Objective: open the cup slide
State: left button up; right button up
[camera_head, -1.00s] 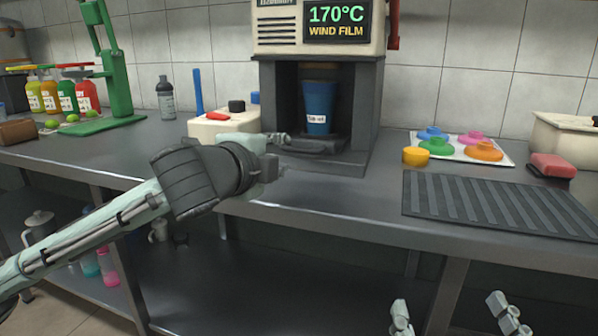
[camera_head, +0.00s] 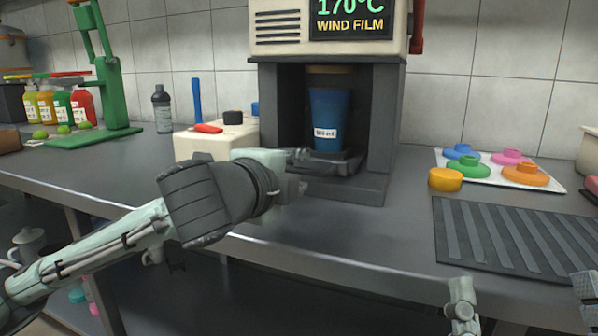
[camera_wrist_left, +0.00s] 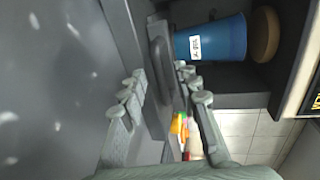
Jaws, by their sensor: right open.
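The cup slide (camera_head: 338,165) is a dark tray low in the opening of the sealing machine (camera_head: 376,130). A blue cup (camera_head: 330,112) with a white label stands upright over it, inside the machine. My left gripper (camera_head: 298,172) is at the slide's front left. In the left wrist view, its fingers (camera_wrist_left: 162,84) are spread, with the slide's dark rounded handle (camera_wrist_left: 160,70) between the tips. I cannot tell whether they touch it. The blue cup (camera_wrist_left: 212,40) lies just beyond. My right gripper (camera_head: 522,300) is open and empty at the bottom right, low in front of the counter.
A cream box (camera_head: 200,146) stands left of the machine. A yellow disc (camera_head: 445,179), a white tray of coloured lids (camera_head: 550,184) and a ribbed dark mat (camera_head: 510,232) lie to the right. A green press (camera_head: 112,85) and bottles stand at the left.

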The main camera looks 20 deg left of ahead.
pick_arm(q)
jog(key=shift+s, duration=0.1)
grip_shut()
pick_arm(e)
jog(key=shift+s, duration=0.1)
dwell(0.4)
